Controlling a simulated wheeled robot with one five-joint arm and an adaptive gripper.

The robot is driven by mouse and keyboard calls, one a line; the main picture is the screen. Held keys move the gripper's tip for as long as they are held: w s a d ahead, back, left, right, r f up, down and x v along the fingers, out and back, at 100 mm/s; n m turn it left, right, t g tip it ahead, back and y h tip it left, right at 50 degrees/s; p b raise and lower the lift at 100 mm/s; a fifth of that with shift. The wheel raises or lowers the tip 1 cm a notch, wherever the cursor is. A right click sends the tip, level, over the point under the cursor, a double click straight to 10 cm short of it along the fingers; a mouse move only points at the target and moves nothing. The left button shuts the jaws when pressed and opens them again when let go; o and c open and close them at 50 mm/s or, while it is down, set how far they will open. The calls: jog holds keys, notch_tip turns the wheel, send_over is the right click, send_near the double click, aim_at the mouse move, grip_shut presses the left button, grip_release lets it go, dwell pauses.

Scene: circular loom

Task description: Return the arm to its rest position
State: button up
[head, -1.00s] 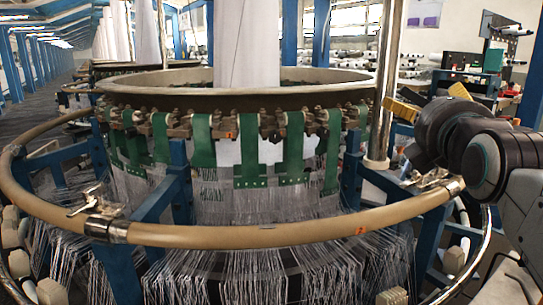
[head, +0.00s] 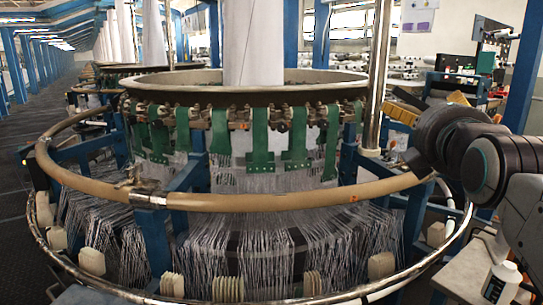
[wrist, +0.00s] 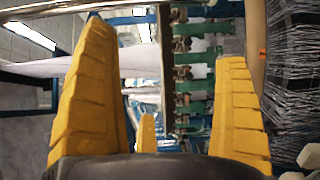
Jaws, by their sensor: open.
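My gripper shows in the wrist view (wrist: 170,100) with its yellow fingers spread apart and nothing between them. In the head view my arm reaches in from the right edge, and the yellow fingers (head: 425,108) point away from me past the vertical steel post. The circular loom (head: 245,95) fills the middle of the head view, with green straps hanging below its ring. Beyond the fingers in the wrist view, the loom's green straps (wrist: 193,88) appear turned sideways.
A tan ring rail (head: 270,202) circles the loom, close to my arm on the right. A lower metal ring with pale blocks (head: 228,288) runs in front. A white bottle (head: 501,282) stands on a surface at lower right. Dark floor (head: 25,235) is open at left.

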jog(key=s+a+f+m+g+y+p, duration=0.1)
jog(key=s+a+f+m+g+p, duration=0.1)
jog(key=s+f+m+g+p, duration=0.2)
jog(key=s+a+f+m+g+y+p, duration=0.1)
jog(key=s+a+f+m+g+p, duration=0.2)
jog(key=s+m+p, duration=0.5)
jog(key=s+a+f+m+g+y+p, duration=0.1)
jog(key=s+f+m+g+p, duration=0.4)
jog(key=s+p, duration=0.5)
jog(key=shift+a+f+m+g+p, duration=0.15)
jog(key=shift+a+m+g+p, duration=0.65)
jog(key=shift+p, duration=0.7)
jog(key=shift+d, duration=0.15)
